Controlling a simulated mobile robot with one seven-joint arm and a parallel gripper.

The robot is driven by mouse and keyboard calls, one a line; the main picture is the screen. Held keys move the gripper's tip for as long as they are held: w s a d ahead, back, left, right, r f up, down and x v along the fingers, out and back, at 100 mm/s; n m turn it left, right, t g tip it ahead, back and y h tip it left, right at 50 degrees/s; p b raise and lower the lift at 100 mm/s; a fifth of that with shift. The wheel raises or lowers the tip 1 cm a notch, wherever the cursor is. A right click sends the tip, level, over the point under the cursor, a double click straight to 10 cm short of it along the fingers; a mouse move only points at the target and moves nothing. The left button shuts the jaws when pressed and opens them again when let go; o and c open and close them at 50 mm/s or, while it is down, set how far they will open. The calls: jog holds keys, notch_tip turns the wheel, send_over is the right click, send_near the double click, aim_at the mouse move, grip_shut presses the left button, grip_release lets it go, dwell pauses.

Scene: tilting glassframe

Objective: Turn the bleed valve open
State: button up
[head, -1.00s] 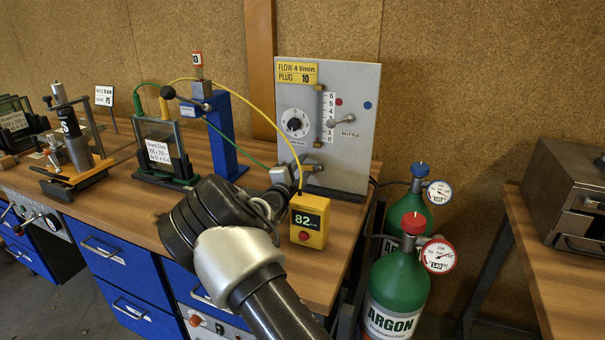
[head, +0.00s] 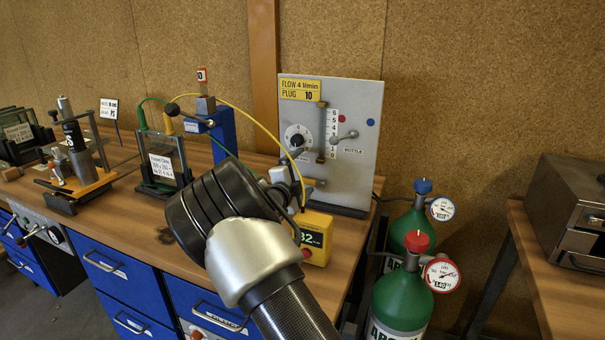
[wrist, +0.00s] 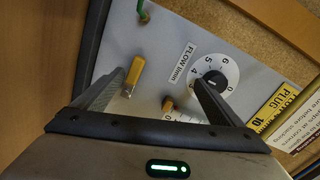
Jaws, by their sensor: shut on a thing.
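The grey gas panel (head: 352,165) stands upright at the back of the bench. My gripper (wrist: 159,76) is in front of its lower part, with its two fingers apart around something at the panel. A yellow handle with a silvery end (wrist: 133,72), which looks like the bleed valve, lies between the fingers, close to the left fingertip in the wrist view. The exact contact is hard to make out. The brassy lower end of the flow tube (wrist: 168,105) shows nearer the right finger. In the head view my wrist hides most of the gripper.
The flow dial (head: 297,137) and the bottle lever (head: 345,136) are on the panel. A yellow meter (head: 318,235) stands beside my wrist, partly hidden. Yellow (head: 270,122) and green hoses run nearby. Green gas cylinders (head: 402,292) stand right of the bench. A blue post (head: 222,135) is left.

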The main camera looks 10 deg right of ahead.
jog(key=shift+s+a+r, duration=0.1)
jog(key=shift+s+r, duration=0.05)
jog(key=shift+r, duration=0.35)
jog(key=shift+s+a+r, duration=0.1)
jog(key=shift+s+r, duration=0.05)
jog(key=shift+r, duration=0.3)
jog(key=c, duration=0.7)
jog(key=shift+s+a+r, duration=0.1)
jog(key=shift+s+a, duration=0.05)
jog(key=shift+s, duration=0.35)
jog(key=shift+c, duration=1.4)
jog(key=s+a+f+b, duration=0.1)
jog(key=s+a, duration=0.2)
jog(key=s, duration=0.2)
jog(key=shift+s+a, duration=0.25)
jog(key=shift+s, duration=0.15)
jog(key=shift+f+b, duration=0.15)
jog(key=shift+b, duration=0.2)
